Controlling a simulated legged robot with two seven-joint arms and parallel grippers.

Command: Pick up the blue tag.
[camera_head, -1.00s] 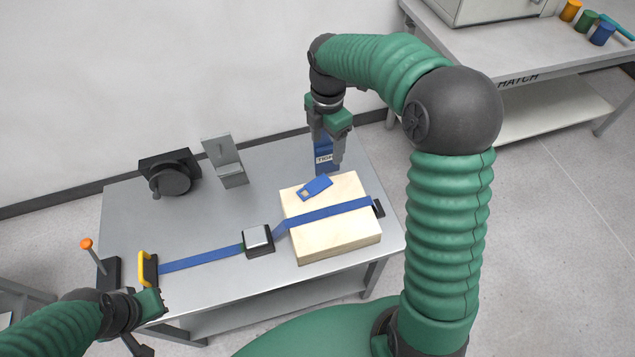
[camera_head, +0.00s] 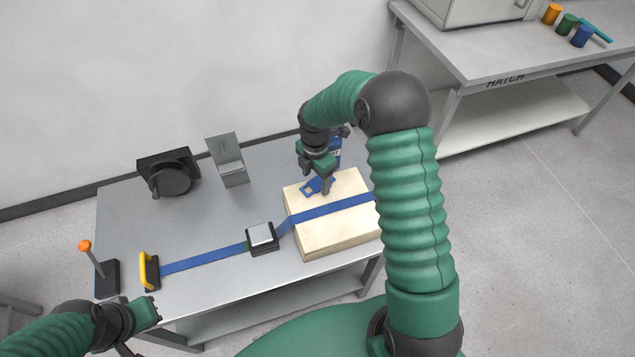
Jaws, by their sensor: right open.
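The blue tag (camera_head: 313,187) lies flat on top of the pale wooden block (camera_head: 335,232), towards its back edge. My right gripper (camera_head: 321,184) is open right over the tag, with its fingers pointing down and covering part of it. I cannot tell whether the fingers touch the tag. My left gripper (camera_head: 150,308) is at the lower left, beyond the front left of the table and far from the tag. Whether its jaws are open or shut does not show clearly.
A blue strap (camera_head: 205,261) crosses the block and the grey table (camera_head: 165,222) through a buckle (camera_head: 262,237). A blue item (camera_head: 336,150) stands behind my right gripper. A black device (camera_head: 170,175), a metal stand (camera_head: 227,160), a yellow handle (camera_head: 146,270) and an orange-knobbed lever (camera_head: 85,246) are also on the table.

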